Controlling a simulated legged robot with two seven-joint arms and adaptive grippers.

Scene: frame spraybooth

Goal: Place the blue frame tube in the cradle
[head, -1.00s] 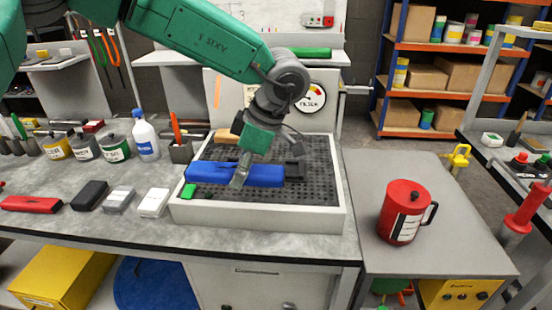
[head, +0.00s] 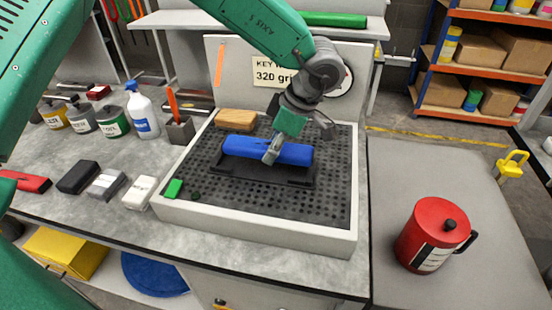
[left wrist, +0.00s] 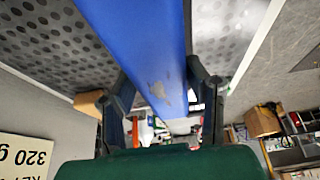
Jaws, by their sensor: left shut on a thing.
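The blue frame tube (head: 238,147) lies lengthwise along the black cradle (head: 245,174) on the perforated bed in the head view. I cannot tell whether it rests fully in the cradle or is held just above it. My left gripper (head: 271,156) is shut on the tube near its middle, coming from above. The far side of the cradle is hidden behind the tube. My right gripper is not in view.
The bed has a raised pale rim (head: 258,236). A green block (head: 174,188) sits on its left corner and a tan block (head: 236,119) at the back. A red can (head: 432,235) stands on the right table.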

